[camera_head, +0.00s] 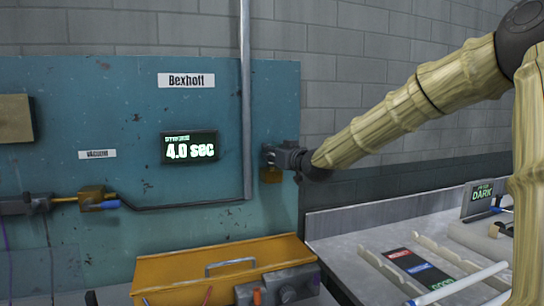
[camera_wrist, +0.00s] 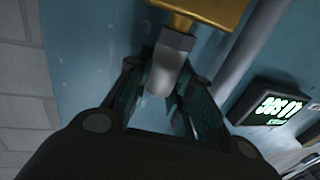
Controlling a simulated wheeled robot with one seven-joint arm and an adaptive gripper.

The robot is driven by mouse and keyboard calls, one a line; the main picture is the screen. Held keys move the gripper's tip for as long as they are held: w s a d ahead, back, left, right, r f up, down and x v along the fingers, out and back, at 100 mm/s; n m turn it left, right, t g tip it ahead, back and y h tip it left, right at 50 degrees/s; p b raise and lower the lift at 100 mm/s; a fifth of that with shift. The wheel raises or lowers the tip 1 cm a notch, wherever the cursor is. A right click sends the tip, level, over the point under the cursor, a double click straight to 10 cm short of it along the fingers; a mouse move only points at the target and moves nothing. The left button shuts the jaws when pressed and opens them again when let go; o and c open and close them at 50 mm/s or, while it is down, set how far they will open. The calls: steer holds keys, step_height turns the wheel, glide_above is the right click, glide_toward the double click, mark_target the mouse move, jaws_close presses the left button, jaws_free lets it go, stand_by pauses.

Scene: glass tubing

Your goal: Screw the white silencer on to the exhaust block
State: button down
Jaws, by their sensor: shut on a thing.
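The exhaust block is a gold block, seen at the top of the wrist view (camera_wrist: 212,10) and as a small brass piece on the blue panel in the head view (camera_head: 271,175). The white silencer (camera_wrist: 162,75) is a pale rounded cylinder with a grey collar, its collar end against or just in front of the block. I cannot tell how far its thread is in. My gripper (camera_wrist: 165,92) is shut on the silencer, with one dark finger on each side.
A grey vertical pipe (camera_head: 246,100) runs just left of my gripper. A display (camera_head: 190,148) reads 4.0 sec. An orange toolbox (camera_head: 180,270) stands below. A bench (camera_head: 345,245) with racks and colored labels lies to the right.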

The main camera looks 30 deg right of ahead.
steer(key=shift+a+m+g+h+b, duration=0.1)
steer(key=shift+m+g+h+b, duration=0.2)
steer(key=shift+m+h+b, duration=1.35)
steer(key=shift+h+p, duration=0.5)
steer(key=shift+h, duration=0.45)
steer(key=shift+m+g+h, duration=0.5)
steer(key=shift+m+h, duration=0.05)
steer(key=shift+h, duration=0.25)
steer(key=c, duration=1.2)
jaws_free()
steer(key=shift+o, duration=0.2)
steer(key=shift+s, duration=0.1)
